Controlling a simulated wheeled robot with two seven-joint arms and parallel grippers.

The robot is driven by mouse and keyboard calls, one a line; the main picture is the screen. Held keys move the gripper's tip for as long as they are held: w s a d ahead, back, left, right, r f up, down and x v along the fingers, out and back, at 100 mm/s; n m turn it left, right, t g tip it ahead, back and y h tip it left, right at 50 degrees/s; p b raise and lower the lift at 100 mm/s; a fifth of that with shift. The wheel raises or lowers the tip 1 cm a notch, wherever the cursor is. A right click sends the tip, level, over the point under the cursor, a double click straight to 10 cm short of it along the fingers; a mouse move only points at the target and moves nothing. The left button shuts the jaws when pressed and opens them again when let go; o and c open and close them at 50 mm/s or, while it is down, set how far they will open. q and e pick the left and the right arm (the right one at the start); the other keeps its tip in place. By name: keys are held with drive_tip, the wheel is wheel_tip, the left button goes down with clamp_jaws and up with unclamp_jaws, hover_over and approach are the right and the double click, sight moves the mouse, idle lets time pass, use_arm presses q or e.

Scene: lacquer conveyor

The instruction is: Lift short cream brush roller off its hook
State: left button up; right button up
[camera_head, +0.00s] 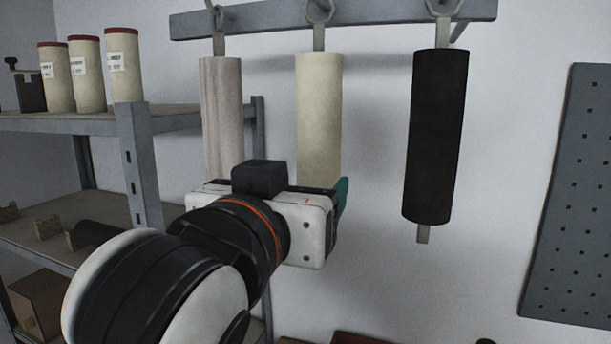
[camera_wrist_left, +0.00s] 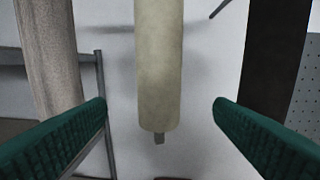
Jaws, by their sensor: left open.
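The cream brush roller (camera_head: 319,115) hangs upright from a hook (camera_head: 319,14) on the grey wall rail. Its lower end is hidden behind my left gripper in the head view. In the left wrist view the cream roller (camera_wrist_left: 159,70) hangs between the two green fingers, with its lower end and short grey shaft stub showing. My left gripper (camera_wrist_left: 164,128) is open, a finger to each side of the roller with gaps, and holds nothing. In the head view the left gripper (camera_head: 340,198) is in front of the roller's lower part. My right gripper is not in view.
A greyish streaked roller (camera_head: 221,115) hangs close on the left and a longer black roller (camera_head: 436,135) on the right. A metal shelf (camera_head: 138,160) with several capped cream cylinders stands left. A grey pegboard (camera_head: 575,200) is at the right.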

sight(320, 166)
use_arm(q)
drive_tip(key=p+x, duration=0.4)
drive_tip(key=x, duration=0.6)
drive_tip(key=shift+p, duration=0.35)
drive_tip(key=shift+x, duration=0.9)
drive_tip(key=shift+f, duration=0.1)
drive_tip(key=c, duration=1.2)
